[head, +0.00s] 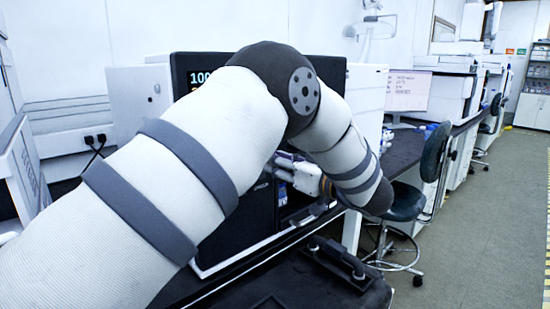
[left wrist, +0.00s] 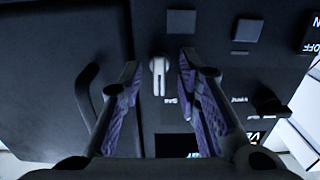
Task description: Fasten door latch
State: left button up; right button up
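The door latch (left wrist: 158,82) is a small pale grey lever on the dark front of the instrument, pointing down in the left wrist view. My left gripper (left wrist: 158,67) is open, with one purple-padded finger on each side of the latch. Gaps show between the latch and both fingers, so neither appears to touch it. The dark door (left wrist: 60,60) is at the left of that view, with a curved handle (left wrist: 87,90), and looks flush with the panel. In the head view, my left arm hides the latch and most of the instrument (head: 335,72). My right gripper is out of view.
Square buttons (left wrist: 248,30) and a dark knob (left wrist: 268,101) lie near the latch on the panel. In the head view, a black case-like object with a handle (head: 340,258) is low in front. A stool (head: 405,203) stands right, beside the open aisle (head: 480,230).

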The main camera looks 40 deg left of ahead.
pick_arm(q)
jog(key=shift+a, duration=0.4)
grip_shut()
jog(key=shift+m, duration=0.4)
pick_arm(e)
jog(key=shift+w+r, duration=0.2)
pick_arm(q)
jog(key=m+p, duration=0.1)
jog(key=m, duration=1.6)
jog(key=shift+w+f+p, duration=0.1)
jog(key=shift+w+p, duration=0.05)
jog(key=shift+p, duration=0.2)
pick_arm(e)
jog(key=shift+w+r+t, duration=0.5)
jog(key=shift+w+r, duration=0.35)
